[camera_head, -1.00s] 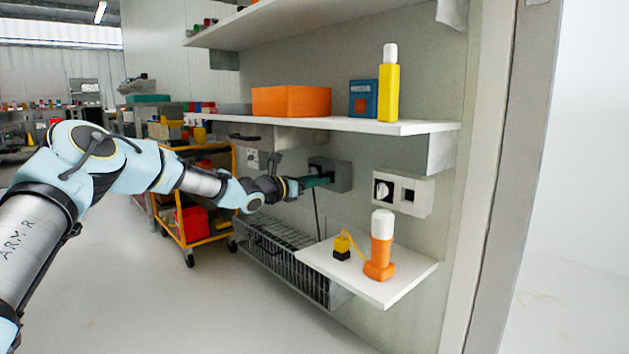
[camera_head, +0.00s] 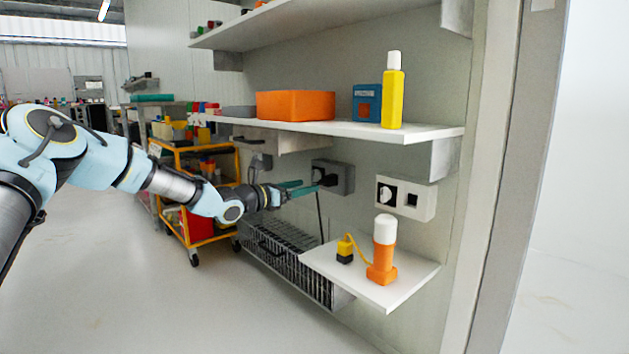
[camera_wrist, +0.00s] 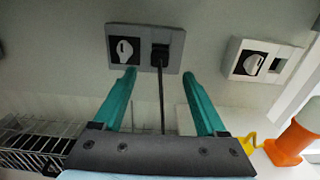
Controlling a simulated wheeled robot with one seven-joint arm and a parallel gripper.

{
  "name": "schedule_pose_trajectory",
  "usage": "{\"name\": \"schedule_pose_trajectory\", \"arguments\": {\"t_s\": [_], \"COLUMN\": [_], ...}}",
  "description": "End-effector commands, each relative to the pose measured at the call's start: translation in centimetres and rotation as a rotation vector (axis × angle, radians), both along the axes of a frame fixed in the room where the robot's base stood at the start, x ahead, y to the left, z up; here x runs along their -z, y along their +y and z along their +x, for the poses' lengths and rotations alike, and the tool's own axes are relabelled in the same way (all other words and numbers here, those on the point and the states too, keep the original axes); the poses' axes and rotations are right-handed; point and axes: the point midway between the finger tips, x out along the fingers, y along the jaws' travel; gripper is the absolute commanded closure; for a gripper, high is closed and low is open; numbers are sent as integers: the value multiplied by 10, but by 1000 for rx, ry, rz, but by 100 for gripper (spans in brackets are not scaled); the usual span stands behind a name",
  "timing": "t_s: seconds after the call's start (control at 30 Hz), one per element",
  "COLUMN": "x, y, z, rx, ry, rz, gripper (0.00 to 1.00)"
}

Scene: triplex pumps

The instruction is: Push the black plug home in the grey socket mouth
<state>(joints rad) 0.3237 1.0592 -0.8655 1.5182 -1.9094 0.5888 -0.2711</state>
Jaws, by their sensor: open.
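The grey socket box (camera_head: 345,178) is on the wall below the long shelf; it shows in the wrist view (camera_wrist: 174,38) with a white rotary switch (camera_wrist: 123,50) on its left half. The black plug (camera_head: 329,180) sits in its right-hand mouth, and it shows in the wrist view (camera_wrist: 160,56) with its black cord (camera_wrist: 161,100) hanging straight down. How deep the plug sits I cannot tell. My gripper (camera_head: 307,186) is open and empty in front of the box. In the wrist view its teal fingers (camera_wrist: 159,74) stand apart on either side of the cord.
A white socket box (camera_head: 405,198) with a switch is to the right. Below, a small white shelf (camera_head: 400,285) holds an orange bottle (camera_head: 383,255) and a yellow-and-black plug (camera_head: 345,248). A wire basket (camera_head: 285,260) hangs under the grey socket. The long shelf (camera_head: 345,129) is overhead.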

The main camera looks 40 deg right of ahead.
Motion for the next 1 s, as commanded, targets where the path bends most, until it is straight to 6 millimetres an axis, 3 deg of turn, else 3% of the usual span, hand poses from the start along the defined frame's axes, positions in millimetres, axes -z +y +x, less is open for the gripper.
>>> {"name": "schedule_pose_trajectory", "arguments": {"t_s": [0.1,0.3,1.0], "x": [-3,-1,0], "y": [21,39,46], "z": [2,2,-2], "rx": [-2,0,15], "ry": [1,1,-35], "rz": [1,0,20], "gripper": [26,26,26]}}
